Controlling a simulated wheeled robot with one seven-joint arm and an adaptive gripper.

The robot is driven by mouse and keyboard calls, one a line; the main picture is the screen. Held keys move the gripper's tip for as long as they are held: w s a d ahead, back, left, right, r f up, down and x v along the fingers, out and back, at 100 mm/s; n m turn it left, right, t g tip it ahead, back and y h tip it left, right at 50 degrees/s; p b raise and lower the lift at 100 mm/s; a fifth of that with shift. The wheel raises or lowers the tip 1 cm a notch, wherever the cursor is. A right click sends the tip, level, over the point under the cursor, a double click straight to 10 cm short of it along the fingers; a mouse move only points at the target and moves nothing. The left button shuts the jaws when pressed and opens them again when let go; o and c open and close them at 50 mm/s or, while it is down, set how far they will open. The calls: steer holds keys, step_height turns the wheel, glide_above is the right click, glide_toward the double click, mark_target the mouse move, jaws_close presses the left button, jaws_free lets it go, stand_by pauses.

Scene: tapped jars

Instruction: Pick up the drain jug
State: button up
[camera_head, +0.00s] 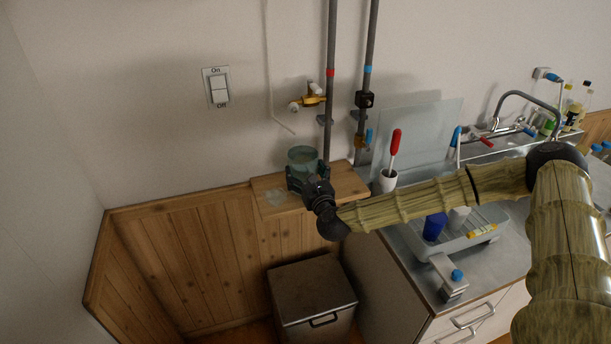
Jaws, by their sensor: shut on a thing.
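The drain jug (302,157) is a greenish, see-through vessel at the wooden shelf on the back wall, below the brass valve. It looks upright. My gripper (302,178) is dark and reaches it from the front right. It is shut on the jug, with fingers around its lower part. The gripper hides the jug's lower front, and I cannot tell whether its base touches the shelf (350,184).
A brass valve (313,97) and two vertical pipes (329,80) stand behind the jug. A white cup (387,180) holding a red-handled tool is to the right. A lidded bin (311,289) stands below. The counter holds a grey tray (468,240) and a sink.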

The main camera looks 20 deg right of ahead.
steer(key=shift+r+b, duration=0.8)
steer(key=shift+r, duration=0.55)
steer(key=s+a+r+b, duration=0.1)
steer(key=s+a+b, duration=0.1)
steer(key=s, duration=0.5)
steer(key=s+a+b, duration=0.3)
steer(key=s+b, duration=0.1)
steer(key=s, duration=0.4)
steer(key=shift+s+r, duration=0.15)
steer(key=shift+r, duration=0.25)
